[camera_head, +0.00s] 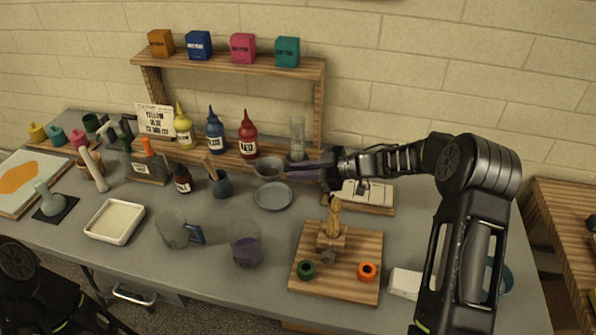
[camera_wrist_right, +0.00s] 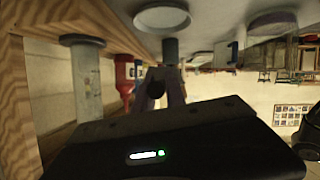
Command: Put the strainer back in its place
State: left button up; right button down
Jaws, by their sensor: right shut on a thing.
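The strainer (camera_head: 268,168) is a small grey round bowl, in front of the bottle shelf and just behind a round grey dish (camera_head: 273,197). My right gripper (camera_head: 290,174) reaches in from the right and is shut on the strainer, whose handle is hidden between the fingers. The strainer appears held above the table; its exact height is hard to tell. In the right wrist view the fingers (camera_wrist_right: 163,90) are close together and the strainer cannot be made out clearly. My left gripper is out of view; only part of my left arm shows at lower left.
A clear glass cylinder (camera_head: 297,138) and red bottle (camera_head: 248,135) stand close behind the gripper. A grey cup (camera_head: 221,184) stands left of the strainer. Two clear jugs and a wooden board (camera_head: 309,236) are nearer the front. Bare table lies between the dish and board.

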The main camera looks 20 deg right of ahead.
jog(key=shift+f+b, duration=2.7)
jog(key=shift+f, duration=0.45)
jog(key=shift+f+b, duration=0.5)
jog(key=shift+f, duration=0.6)
jog(key=c, duration=1.3)
grip_release()
jog(key=shift+b+v, duration=0.65)
jog(key=shift+v, duration=3.25)
